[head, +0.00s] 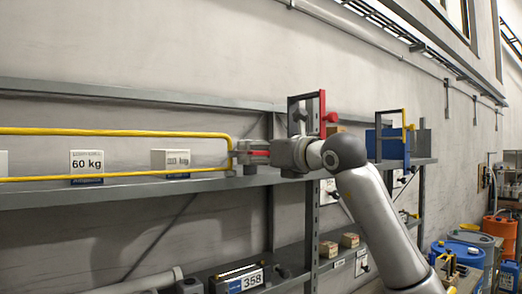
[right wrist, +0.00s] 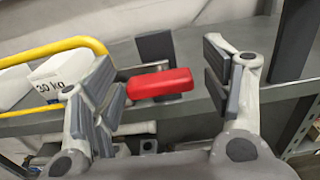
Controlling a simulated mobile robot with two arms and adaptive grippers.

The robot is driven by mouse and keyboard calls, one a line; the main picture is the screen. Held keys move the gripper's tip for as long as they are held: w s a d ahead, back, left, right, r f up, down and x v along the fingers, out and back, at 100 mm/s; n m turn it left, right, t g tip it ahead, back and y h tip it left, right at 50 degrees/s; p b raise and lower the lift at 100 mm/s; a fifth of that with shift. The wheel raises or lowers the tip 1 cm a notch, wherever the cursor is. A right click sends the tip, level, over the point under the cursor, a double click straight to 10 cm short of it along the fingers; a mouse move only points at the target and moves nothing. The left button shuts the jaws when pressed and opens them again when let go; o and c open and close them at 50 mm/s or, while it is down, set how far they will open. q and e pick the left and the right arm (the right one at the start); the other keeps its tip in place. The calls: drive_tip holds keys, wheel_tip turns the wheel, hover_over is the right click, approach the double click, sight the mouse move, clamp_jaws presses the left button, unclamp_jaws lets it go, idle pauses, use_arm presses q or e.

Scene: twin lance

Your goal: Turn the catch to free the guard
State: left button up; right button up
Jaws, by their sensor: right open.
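The guard is a yellow tube frame (head: 120,132) along the front of the upper shelf; its rounded end also shows in the right wrist view (right wrist: 75,42). The catch is a red bar (right wrist: 160,83) lying roughly level beside the guard's end, in front of a dark block (right wrist: 155,47). A bit of red shows at the gripper in the head view (head: 260,153). My right gripper (head: 245,154) is open, with one finger on each side of the red bar in the wrist view; I cannot tell whether the left finger touches it. My left gripper is not in view.
White boxes, one marked 60 kg (head: 87,163), stand behind the guard on the grey shelf (head: 130,192). A red-handled bracket (head: 323,115) and a blue box (head: 385,143) are to the right. A box marked 358 (head: 243,281) sits lower.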

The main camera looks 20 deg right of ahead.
drive_tip(key=shift+w+a, duration=0.1)
drive_tip(key=c, duration=1)
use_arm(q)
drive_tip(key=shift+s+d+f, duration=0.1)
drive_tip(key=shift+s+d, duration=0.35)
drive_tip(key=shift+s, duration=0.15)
use_arm(e)
drive_tip(key=shift+c, duration=0.2)
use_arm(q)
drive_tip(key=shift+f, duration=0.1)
use_arm(e)
drive_tip(key=shift+f, duration=0.1)
